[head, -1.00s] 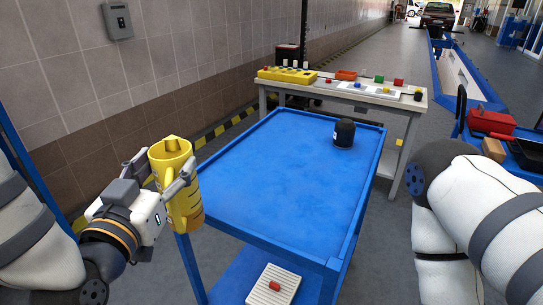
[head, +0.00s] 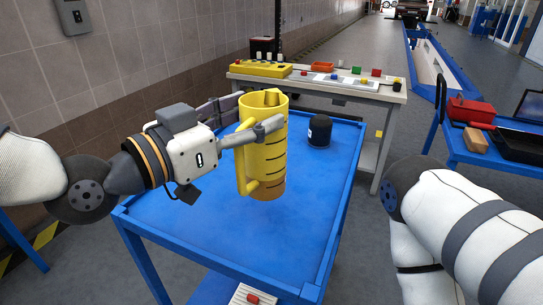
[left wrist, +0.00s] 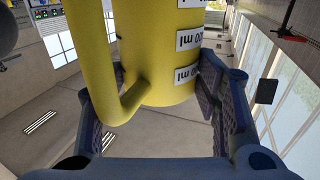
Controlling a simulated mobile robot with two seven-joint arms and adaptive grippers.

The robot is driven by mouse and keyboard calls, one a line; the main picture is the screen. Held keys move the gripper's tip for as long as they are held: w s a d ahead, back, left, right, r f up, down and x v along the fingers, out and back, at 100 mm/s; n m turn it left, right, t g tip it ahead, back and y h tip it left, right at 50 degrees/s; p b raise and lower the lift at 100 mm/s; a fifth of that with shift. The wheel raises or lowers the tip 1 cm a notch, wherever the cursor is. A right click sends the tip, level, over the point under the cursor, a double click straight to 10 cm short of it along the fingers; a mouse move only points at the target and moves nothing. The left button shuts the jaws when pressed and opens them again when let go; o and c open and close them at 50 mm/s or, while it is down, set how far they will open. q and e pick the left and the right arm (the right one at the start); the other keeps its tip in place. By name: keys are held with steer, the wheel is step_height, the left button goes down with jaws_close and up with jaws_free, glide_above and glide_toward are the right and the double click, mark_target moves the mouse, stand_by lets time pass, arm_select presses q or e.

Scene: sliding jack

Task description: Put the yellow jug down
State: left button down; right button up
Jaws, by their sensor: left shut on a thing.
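The yellow jug (head: 268,155) is upright in the head view, over the left-middle part of the blue cart top (head: 313,210). It has a handle on its left side and dark marks on its wall. My left gripper (head: 262,125) is shut on the jug, with a finger on either side of its upper part. I cannot tell whether the jug's base touches the cart. The left wrist view shows the jug (left wrist: 160,70) between the fingers (left wrist: 165,110), with white "ml" labels. My right gripper is out of view; only my right arm shows.
A black canister (head: 319,131) stands at the cart's far side, behind and right of the jug. A grey workbench (head: 345,90) with coloured blocks is beyond. A blue side cart (head: 465,150) with a red box (head: 470,111) is at right. The cart's front right is clear.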

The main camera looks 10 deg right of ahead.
mark_target(273, 156)
arm_select(q)
steer(key=w+d+f, duration=0.2)
steer(key=f, duration=0.1)
steer(key=d+f+b, duration=0.1)
steer(key=f, duration=0.1)
steer(key=shift+w+d+f, duration=0.25)
steer(key=shift+w+d, duration=0.1)
steer(key=shift+w, duration=0.05)
steer(key=f, duration=0.3)
steer(key=shift+w+d+f, duration=0.2)
steer(key=shift+d+f, duration=0.05)
steer(key=shift+f, duration=0.15)
steer(key=shift+r, duration=0.15)
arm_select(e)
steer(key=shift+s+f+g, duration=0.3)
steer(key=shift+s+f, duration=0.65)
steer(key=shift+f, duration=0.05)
arm_select(q)
steer(key=c, duration=0.6)
jaws_free()
steer(key=shift+o, duration=0.2)
